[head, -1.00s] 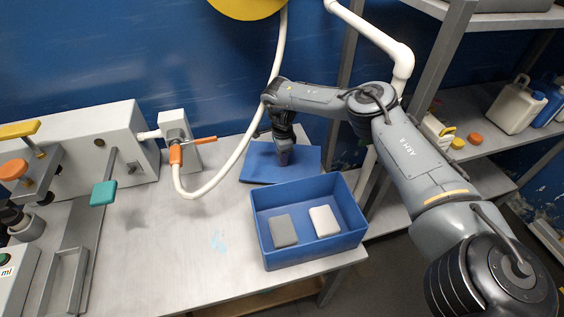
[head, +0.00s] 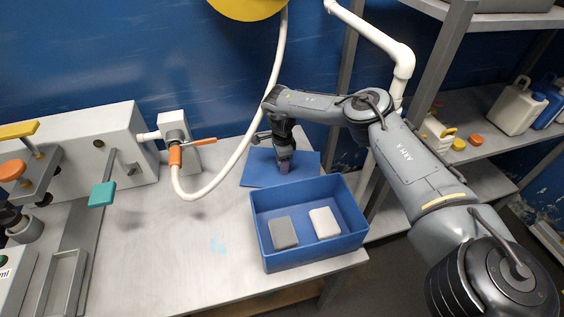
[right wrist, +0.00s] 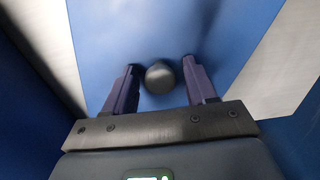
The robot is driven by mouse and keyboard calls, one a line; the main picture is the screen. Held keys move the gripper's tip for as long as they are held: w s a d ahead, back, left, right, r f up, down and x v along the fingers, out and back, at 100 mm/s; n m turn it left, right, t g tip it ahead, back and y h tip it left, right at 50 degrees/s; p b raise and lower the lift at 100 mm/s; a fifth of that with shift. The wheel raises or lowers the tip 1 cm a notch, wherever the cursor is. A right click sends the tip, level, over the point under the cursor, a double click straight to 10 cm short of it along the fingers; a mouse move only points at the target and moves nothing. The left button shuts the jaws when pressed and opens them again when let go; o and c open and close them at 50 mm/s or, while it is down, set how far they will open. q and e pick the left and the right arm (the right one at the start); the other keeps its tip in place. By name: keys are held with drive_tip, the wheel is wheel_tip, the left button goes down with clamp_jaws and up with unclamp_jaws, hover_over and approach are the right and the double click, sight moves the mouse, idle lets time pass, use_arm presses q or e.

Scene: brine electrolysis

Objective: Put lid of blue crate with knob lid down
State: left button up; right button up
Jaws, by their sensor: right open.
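The blue lid (head: 259,172) lies flat on the table behind the open blue crate (head: 318,255). My right gripper (head: 284,170) points down over the lid's middle. In the right wrist view the lid (right wrist: 215,28) shows below my right gripper (right wrist: 160,75), with its dark round knob (right wrist: 160,78) between the two fingers. The fingers are open, with a gap on each side of the knob. In the head view the fingers hide the knob. My left gripper is not in view.
The crate holds a grey block (head: 284,232) and a white block (head: 324,223). A white hose (head: 237,160) with an orange-handled valve (head: 176,155) stands left of the lid. The table (head: 190,255) left of the crate is clear.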

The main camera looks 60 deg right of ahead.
wheel_tip(320, 180, up, 12)
drive_tip(key=p, duration=0.4)
drive_tip(key=shift+r, duration=0.15)
idle(0.4)
